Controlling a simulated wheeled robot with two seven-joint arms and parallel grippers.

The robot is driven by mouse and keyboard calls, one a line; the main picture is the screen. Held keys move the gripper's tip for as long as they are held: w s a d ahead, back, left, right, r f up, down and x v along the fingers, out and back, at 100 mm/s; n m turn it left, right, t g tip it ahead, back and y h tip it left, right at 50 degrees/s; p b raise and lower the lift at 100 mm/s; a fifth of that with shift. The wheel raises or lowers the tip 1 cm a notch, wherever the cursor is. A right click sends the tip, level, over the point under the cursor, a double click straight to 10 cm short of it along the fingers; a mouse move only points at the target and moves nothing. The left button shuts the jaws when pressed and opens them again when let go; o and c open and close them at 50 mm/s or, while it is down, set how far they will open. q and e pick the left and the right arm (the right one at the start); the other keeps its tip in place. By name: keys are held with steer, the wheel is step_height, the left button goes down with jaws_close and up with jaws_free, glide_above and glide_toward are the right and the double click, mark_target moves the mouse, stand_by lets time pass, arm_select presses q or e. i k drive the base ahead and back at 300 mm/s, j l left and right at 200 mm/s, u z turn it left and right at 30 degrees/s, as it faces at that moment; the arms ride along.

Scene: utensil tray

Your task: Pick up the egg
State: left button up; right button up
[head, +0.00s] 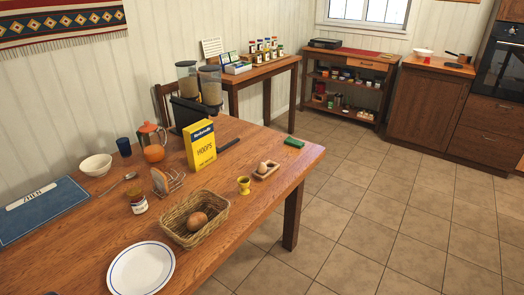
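A brown, rounded object that looks like the egg (197,221) lies in a woven wicker basket (222,213) near the front edge of the wooden table. A yellow egg cup (244,186) stands just right of the basket, and it looks empty. A small wooden dish (266,173) behind the cup holds a small pale lump, too small to identify. Neither of my grippers can be made out in the head view.
A white plate (141,270) lies left of the basket. A green block (294,143) lies near the right edge. Open floor lies beyond.

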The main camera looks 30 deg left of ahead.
mark_target(261, 167)
steer(key=i+l+u, duration=0.1)
steer(key=i+u, duration=0.35)
steer(key=i+l+u, duration=0.2)
steer(key=u, duration=0.25)
steer(key=i+l+u, duration=0.7)
steer(key=l+u, duration=0.15)
steer(key=i+l+u, duration=0.15)
steer(key=l+u, duration=0.3)
steer(key=l, duration=0.1)
